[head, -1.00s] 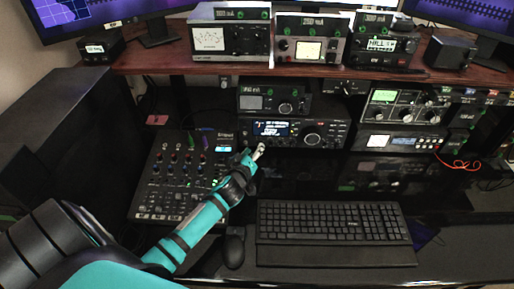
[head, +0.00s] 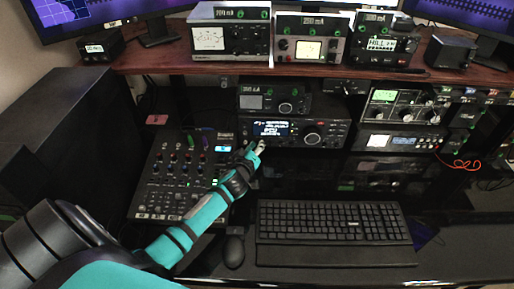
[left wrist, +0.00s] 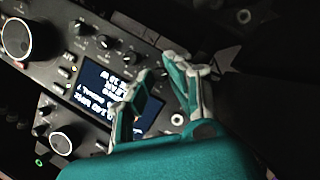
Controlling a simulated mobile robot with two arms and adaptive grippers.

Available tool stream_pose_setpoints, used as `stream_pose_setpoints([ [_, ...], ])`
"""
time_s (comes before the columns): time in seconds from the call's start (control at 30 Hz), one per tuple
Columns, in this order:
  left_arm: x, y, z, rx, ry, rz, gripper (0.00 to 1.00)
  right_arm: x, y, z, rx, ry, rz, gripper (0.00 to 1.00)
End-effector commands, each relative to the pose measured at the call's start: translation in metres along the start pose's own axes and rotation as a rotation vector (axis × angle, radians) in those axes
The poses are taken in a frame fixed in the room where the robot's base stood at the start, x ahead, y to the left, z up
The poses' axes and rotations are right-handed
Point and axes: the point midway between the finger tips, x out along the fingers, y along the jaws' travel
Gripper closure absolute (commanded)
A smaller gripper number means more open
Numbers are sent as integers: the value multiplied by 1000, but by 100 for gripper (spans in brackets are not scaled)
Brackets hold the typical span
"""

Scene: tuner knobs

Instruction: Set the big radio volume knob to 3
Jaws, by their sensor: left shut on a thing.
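The big radio (head: 340,126) stands under the shelf, with a lit blue display (head: 271,129) and a large tuning knob (head: 313,138). My left gripper (head: 261,146) is at the lower left of its front panel, below the display. In the left wrist view the fingers (left wrist: 158,68) are closed in at the panel beside the display (left wrist: 118,95), shut on a small knob there. The volume knob itself is hidden behind the fingers, and its setting cannot be read. The tuning knob also shows in the left wrist view (left wrist: 15,40). My right gripper is not in view.
A smaller radio (head: 262,101) sits on top of the big one. A mixer (head: 165,190) lies left of my forearm, a keyboard (head: 335,225) and mouse (head: 234,250) in front. Other radios (head: 400,105) stand at right. The shelf edge (head: 160,68) runs above.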

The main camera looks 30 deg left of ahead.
Motion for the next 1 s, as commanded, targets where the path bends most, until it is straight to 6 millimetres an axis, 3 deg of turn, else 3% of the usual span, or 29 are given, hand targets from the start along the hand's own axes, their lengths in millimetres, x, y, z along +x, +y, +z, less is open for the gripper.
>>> stream_pose_setpoints([
  [0.47,-1,2,0,112,-1,-50,100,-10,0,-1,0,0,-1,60],
  [1.0,1,3,3,561,-2,-237,100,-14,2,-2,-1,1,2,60],
])
